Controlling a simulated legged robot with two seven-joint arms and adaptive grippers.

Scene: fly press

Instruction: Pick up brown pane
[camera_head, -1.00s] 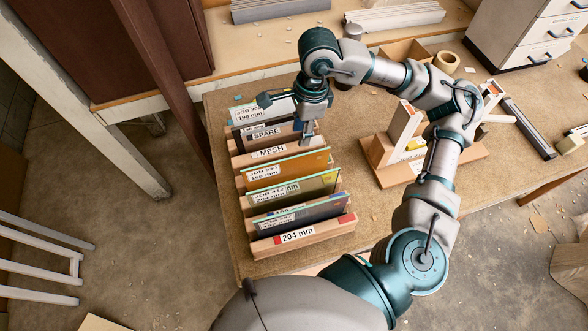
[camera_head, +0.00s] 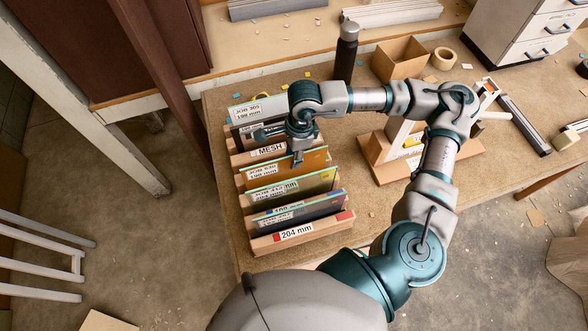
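The brown pane (camera_head: 285,167), orange-brown and labelled "JOB 530 198 mm", stands on edge in a wooden rack (camera_head: 305,232) among several other panes. My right gripper (camera_head: 297,162) points down from above. Its fingertips overlap the brown pane's upper edge in the picture, right of the label. The fingers are small and seen from above, so I cannot tell their opening or whether they touch the pane. My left gripper is out of view.
An olive pane (camera_head: 300,187) and a grey pane (camera_head: 310,208) stand in front of the brown one. The "MESH" divider (camera_head: 268,150) is behind it. A dark bottle (camera_head: 346,52), cardboard box (camera_head: 400,58) and white-and-wood stand (camera_head: 385,170) are to the right.

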